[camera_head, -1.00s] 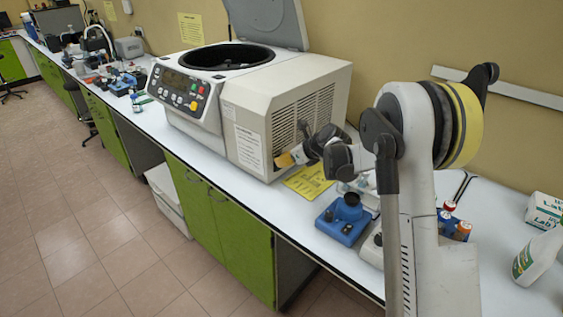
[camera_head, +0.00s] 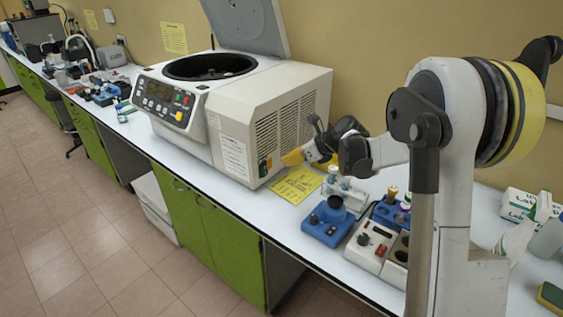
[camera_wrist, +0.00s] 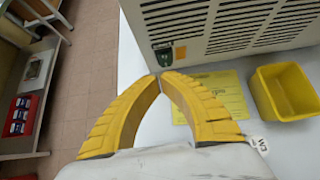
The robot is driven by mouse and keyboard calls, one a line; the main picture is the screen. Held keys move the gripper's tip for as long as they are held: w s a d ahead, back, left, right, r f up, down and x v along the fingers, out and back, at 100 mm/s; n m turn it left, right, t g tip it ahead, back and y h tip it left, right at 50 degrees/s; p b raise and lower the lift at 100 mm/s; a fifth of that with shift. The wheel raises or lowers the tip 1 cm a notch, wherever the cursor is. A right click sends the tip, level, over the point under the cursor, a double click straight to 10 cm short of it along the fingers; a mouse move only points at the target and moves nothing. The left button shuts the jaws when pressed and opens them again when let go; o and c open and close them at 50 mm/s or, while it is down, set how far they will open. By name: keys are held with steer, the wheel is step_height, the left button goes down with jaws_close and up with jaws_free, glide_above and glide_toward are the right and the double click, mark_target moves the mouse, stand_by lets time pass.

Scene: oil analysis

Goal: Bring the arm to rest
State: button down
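My gripper (camera_wrist: 160,80) has two yellow ribbed fingers. Their tips meet in the wrist view, with nothing seen between them. In the head view my gripper (camera_head: 291,158) is beside the right side of the large white centrifuge (camera_head: 231,153), above the bench near a yellow sheet. I cannot tell whether it touches the centrifuge. My arm is folded at the right of the head view, its forearm reaching left over the bench and hiding part of it.
The centrifuge lid (camera_head: 246,25) stands open. A yellow sheet (camera_head: 297,184), a blue device (camera_head: 328,222) and a white-and-red device (camera_head: 370,246) lie close by. The wrist view shows a yellow bin (camera_wrist: 286,92). Floor (camera_head: 60,220) is clear at left.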

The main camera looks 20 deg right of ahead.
steer(key=shift+s+d+r, duration=0.15)
steer(key=shift+r, duration=0.2)
